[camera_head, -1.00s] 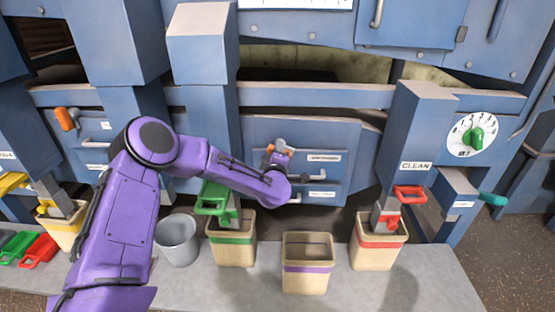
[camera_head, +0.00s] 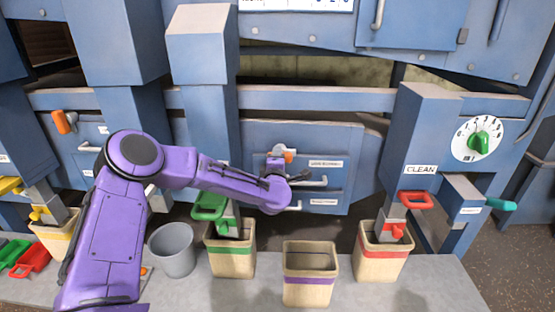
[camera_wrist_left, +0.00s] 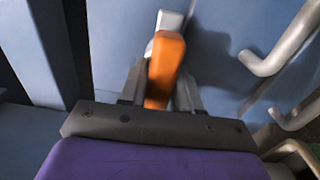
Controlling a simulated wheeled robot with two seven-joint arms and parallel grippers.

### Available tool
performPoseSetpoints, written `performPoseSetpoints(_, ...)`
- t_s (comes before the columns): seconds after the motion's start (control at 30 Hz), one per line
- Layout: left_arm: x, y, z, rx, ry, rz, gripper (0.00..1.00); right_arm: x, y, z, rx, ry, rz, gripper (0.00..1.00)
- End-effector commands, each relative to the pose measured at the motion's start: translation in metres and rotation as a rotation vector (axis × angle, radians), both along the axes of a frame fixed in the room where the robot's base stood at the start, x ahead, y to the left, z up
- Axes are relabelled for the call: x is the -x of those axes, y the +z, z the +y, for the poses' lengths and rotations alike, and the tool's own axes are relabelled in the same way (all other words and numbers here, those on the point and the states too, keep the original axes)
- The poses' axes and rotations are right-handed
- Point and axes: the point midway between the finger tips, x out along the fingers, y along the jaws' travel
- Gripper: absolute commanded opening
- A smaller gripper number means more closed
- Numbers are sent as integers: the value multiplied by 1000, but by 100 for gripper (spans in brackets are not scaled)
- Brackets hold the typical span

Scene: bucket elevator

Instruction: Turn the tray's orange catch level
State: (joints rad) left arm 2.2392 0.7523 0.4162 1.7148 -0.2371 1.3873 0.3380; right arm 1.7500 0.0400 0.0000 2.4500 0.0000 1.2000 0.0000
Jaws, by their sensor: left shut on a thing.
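The orange catch (camera_head: 289,155) is on the front of the blue tray (camera_head: 335,146) in the middle of the machine. My left gripper (camera_head: 277,160) is at this catch, and its wrist partly covers it in the head view. In the left wrist view the orange catch (camera_wrist_left: 165,72) stands between the two dark fingers, which are shut on it. There it points up the picture with a slight lean, with a light grey piece (camera_wrist_left: 168,20) beyond it. Whether the catch is level is hard to tell. My right gripper is in neither view.
Grey bar handles (camera_head: 312,181) sit right of the catch, close to my gripper. Below stand a green-banded bin (camera_head: 231,262), a purple-banded bin (camera_head: 309,288), a red-banded bin (camera_head: 381,263) and a grey bucket (camera_head: 173,252). Another orange catch (camera_head: 64,121) is at far left.

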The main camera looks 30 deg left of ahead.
Motion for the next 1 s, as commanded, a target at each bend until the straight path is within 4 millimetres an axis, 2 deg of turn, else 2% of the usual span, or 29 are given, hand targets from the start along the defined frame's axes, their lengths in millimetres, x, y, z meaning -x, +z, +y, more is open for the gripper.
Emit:
performPoseSetpoints(0.17, 0, -1, 0, 3, 1, 1, 2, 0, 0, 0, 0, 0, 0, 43)
performPoseSetpoints(0.2, 0, -1, 0, 3, 1, 1, 42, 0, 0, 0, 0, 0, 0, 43)
performPoseSetpoints(0.23, 0, -1, 0, 3, 1, 1, 52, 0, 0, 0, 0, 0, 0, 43)
performPoseSetpoints(0.57, 3, -1, -2, 1, -1, 0, 53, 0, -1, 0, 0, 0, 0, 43)
performPoseSetpoints(0.67, 15, -1, -10, 2, -2, -1, 53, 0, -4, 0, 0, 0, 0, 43)
performPoseSetpoints(0.9, 64, -2, -40, 0, -4, 1, 53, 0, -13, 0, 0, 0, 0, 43)
performPoseSetpoints(1.0, 79, -2, -49, 1, -3, 0, 53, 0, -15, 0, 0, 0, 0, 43)
